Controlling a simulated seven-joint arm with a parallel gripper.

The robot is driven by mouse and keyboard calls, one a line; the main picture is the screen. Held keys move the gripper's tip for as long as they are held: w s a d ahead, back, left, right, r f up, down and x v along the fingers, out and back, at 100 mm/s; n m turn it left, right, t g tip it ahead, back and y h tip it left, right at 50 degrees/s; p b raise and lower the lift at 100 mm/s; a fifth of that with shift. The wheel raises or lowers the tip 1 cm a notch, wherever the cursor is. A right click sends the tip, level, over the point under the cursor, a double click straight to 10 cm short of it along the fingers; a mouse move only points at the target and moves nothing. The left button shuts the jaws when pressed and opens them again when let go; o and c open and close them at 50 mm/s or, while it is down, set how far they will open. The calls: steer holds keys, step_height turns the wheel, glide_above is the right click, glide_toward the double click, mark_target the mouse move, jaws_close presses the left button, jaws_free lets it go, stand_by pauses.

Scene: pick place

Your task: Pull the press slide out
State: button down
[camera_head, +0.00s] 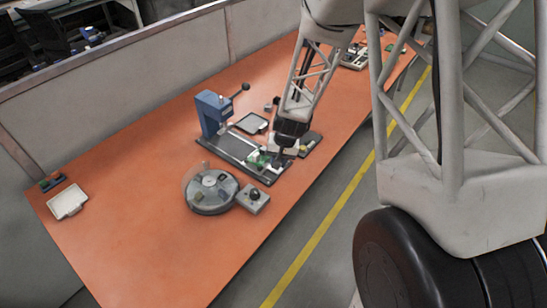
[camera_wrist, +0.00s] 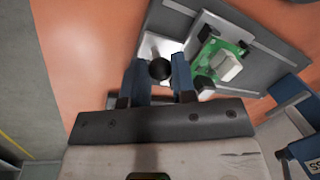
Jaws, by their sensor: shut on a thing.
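The press slide (camera_wrist: 209,33) is a light metal plate at the end of the press's dark base (camera_wrist: 270,45). It carries a green circuit board (camera_wrist: 222,57) with a pale block on it. A round black knob (camera_wrist: 160,69) sits at the slide's outer end. My gripper (camera_wrist: 160,75) is shut on the knob, with one blue finger on each side. In the head view my gripper (camera_head: 287,152) is at the front end of the press base (camera_head: 240,150), beside the green board (camera_head: 258,159). The knob is hidden there. The blue press (camera_head: 211,112) stands at the far end of the base.
The orange table (camera_head: 150,230) is clear at front left.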

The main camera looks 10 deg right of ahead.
steer(key=shift+s+d, duration=0.2)
steer(key=c, duration=0.9)
jaws_free()
steer(key=shift+c, duration=0.2)
steer(key=shift+w+r, duration=0.1)
step_height(320, 180, up, 7)
steer(key=d, duration=0.1)
steer(key=shift+s+d+r, duration=0.2)
